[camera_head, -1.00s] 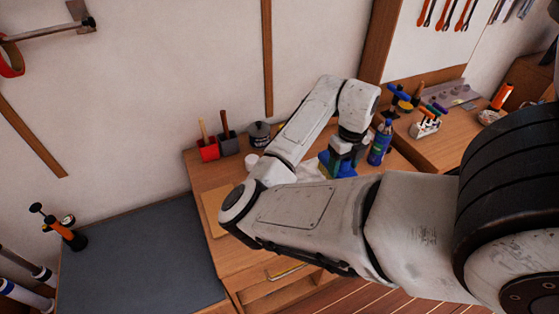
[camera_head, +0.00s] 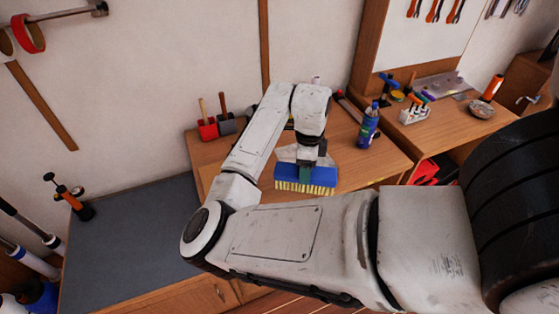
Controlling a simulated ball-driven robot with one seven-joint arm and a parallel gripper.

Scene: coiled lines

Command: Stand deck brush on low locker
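The deck brush (camera_head: 306,181) has a blue block with yellow bristles pointing down. It hangs from my gripper (camera_head: 303,162), which looks shut on its top, though the fingers are small and partly hidden by my wrist. The brush is over the front part of the wooden bench, seemingly just above its top. The low locker (camera_head: 135,240) is at the left, with a flat grey top and a wooden front. It stands lower than the bench, and my forearm passes near its right end.
An orange-and-black pump-like tool (camera_head: 73,203) stands at the locker's back left; the rest of its top is clear. White tubes (camera_head: 28,258) stand left of the locker.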

